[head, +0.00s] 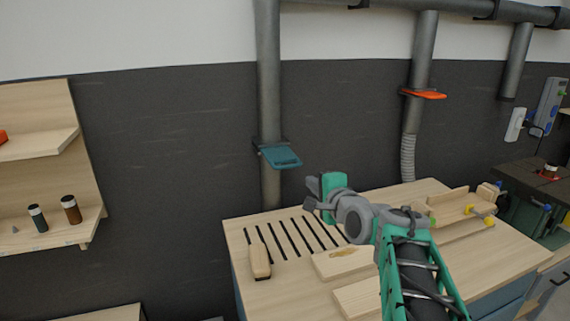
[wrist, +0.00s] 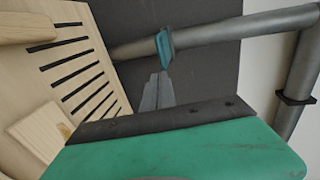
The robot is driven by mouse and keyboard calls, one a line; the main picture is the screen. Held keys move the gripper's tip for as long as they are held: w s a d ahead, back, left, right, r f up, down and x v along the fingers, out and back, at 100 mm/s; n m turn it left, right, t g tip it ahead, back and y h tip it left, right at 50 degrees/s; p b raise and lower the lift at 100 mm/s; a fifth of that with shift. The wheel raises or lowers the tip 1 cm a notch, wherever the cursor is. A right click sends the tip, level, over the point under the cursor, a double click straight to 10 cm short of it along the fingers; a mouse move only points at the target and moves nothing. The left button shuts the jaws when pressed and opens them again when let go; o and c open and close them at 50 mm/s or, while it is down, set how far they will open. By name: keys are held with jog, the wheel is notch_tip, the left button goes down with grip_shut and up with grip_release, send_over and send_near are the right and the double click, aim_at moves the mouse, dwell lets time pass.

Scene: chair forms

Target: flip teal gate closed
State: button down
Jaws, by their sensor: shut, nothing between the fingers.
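The teal gate (head: 281,157) is a flat flap on the left grey vertical duct (head: 269,80). It sticks out from the duct toward the right and front of the head view. In the wrist view the teal gate (wrist: 165,48) shows just beyond my fingertips, against the duct. My gripper (head: 311,204) is to the right of and below the gate in the head view, apart from it. In the wrist view my gripper (wrist: 159,78) has its two grey fingers together, with nothing between them. The exact gap to the gate cannot be told.
A slotted wooden workbench (head: 300,235) lies below, with a sanding block (head: 260,261) and wooden boards on it. An orange gate (head: 424,94) is on another duct to the right. A wooden shelf (head: 40,145) with small bottles stands at left.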

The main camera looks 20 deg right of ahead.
jog(key=p, duration=0.4)
send_near(290, 167)
jog(key=w, duration=0.4)
jog(key=w+f, duration=0.1)
jog(key=w, duration=0.1)
jog(key=shift+w+f, duration=0.1)
jog(key=shift+w, duration=0.25)
